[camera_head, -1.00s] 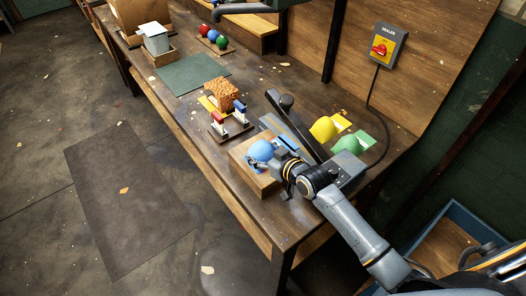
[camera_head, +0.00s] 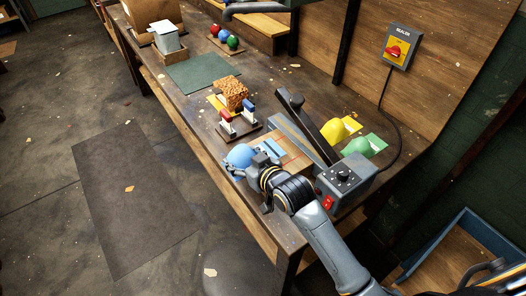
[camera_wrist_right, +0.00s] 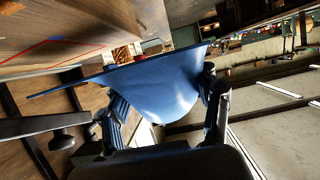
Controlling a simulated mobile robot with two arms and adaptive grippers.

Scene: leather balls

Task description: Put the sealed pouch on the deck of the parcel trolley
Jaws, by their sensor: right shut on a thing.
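The blue pouch (camera_head: 240,156) is held in my right gripper (camera_head: 246,164), at the front edge of the workbench. In the right wrist view the pouch (camera_wrist_right: 165,88) is smooth, rounded and widens into a flat edge. Both fingers of my right gripper (camera_wrist_right: 165,108) press on its sides. A blue-rimmed platform with a wooden floor (camera_head: 438,262) stands low at the bottom right; it may be the trolley deck, and my arm partly hides it. I cannot make out my left gripper.
The sealer, with a long dark lever (camera_head: 318,132) and grey control box (camera_head: 345,184), stands right of the wooden block (camera_head: 298,160). A stand with red and blue-topped pieces (camera_head: 239,128) is nearby. Floor left is open.

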